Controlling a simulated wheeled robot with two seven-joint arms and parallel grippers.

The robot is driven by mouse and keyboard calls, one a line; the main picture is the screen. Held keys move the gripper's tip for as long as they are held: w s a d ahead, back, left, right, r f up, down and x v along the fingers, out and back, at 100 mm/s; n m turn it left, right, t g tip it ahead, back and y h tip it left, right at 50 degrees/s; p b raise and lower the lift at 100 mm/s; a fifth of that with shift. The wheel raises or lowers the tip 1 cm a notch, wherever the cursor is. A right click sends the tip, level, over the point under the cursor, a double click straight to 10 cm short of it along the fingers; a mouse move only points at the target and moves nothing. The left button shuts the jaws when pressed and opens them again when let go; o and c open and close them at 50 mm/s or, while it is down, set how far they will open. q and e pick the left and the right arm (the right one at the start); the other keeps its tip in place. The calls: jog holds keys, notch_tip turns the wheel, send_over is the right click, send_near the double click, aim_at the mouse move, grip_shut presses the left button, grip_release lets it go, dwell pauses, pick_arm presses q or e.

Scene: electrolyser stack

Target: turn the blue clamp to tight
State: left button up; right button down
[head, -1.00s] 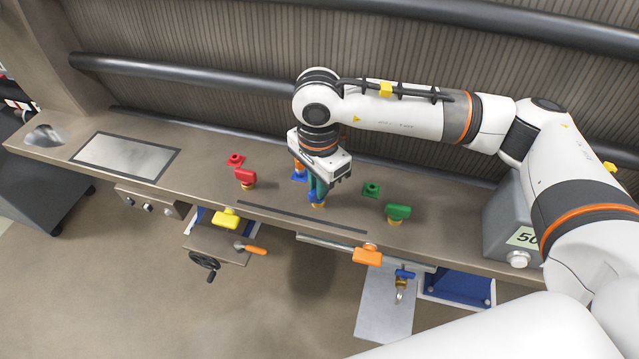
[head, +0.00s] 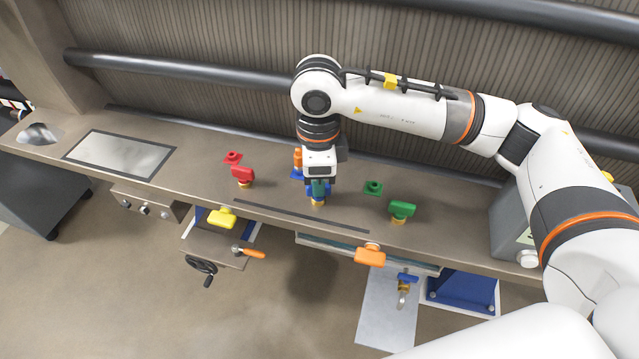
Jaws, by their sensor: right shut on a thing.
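The blue clamp (head: 318,199) stands on the bench top near the middle, with a brass-coloured base below its blue handle. My right gripper (head: 318,188) comes down on it from above and is shut on its handle. The fingers and wrist hide most of the handle, so I cannot tell its exact angle. My left gripper is not in the head view.
A red clamp (head: 242,175) stands to the left and a green clamp (head: 402,209) to the right. An orange-topped piece on blue (head: 298,163) is close behind my gripper. Yellow (head: 221,218) and orange (head: 370,257) handles sit along the front edge.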

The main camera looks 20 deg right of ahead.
jog(key=shift+m, duration=0.7)
jog(key=shift+f+m+b, duration=0.15)
jog(key=shift+m+b, duration=0.3)
jog(key=shift+m, duration=0.55)
jog(key=c, duration=1.3)
grip_release()
jog(key=shift+r+p, duration=1.65)
jog(key=shift+r, duration=2.05)
jog(key=shift+f, duration=0.1)
